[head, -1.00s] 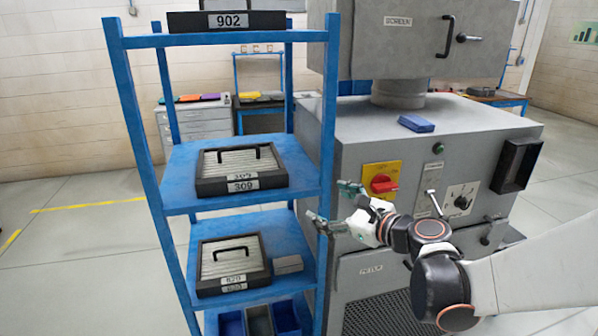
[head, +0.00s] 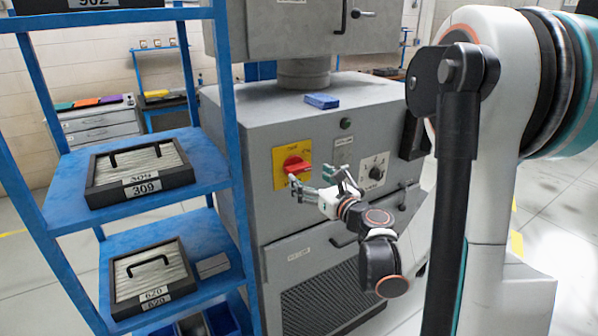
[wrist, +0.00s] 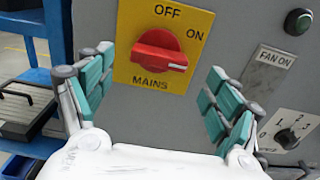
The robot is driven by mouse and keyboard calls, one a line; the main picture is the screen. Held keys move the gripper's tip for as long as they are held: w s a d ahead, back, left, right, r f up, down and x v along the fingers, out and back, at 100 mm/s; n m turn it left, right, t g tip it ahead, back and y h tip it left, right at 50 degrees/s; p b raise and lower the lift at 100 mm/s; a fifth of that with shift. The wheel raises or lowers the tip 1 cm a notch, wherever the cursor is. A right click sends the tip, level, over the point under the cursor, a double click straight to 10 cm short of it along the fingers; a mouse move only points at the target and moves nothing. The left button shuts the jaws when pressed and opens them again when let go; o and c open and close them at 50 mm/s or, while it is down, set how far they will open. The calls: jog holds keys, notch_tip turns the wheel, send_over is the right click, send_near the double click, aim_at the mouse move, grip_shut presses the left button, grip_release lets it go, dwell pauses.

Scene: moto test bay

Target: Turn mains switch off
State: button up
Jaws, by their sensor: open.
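The mains switch is a red rotary knob (head: 294,164) on a yellow plate (head: 279,158) on the grey cabinet front. In the wrist view the knob (wrist: 158,52) sits near the upper middle, with OFF above it, ON at upper right and MAINS below. The knob's white mark points right. My gripper (head: 318,181) is open and empty in front of the cabinet, just right of and below the knob in the head view. In the wrist view its two fingers (wrist: 157,89) stand left and right below the knob, apart from it.
A blue shelf (head: 222,90) with labelled boxes stands close on the left. A FAN ON label (wrist: 268,68), a dark green button (wrist: 298,22) and a numbered selector (wrist: 287,138) are right of the switch. A blue box (head: 321,101) lies on the cabinet top.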

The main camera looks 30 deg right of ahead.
aim_at(301, 171)
jog(key=w, duration=0.6)
jog(key=shift+w+a, duration=0.15)
jog(key=shift+w, duration=0.1)
jog(key=c, duration=1)
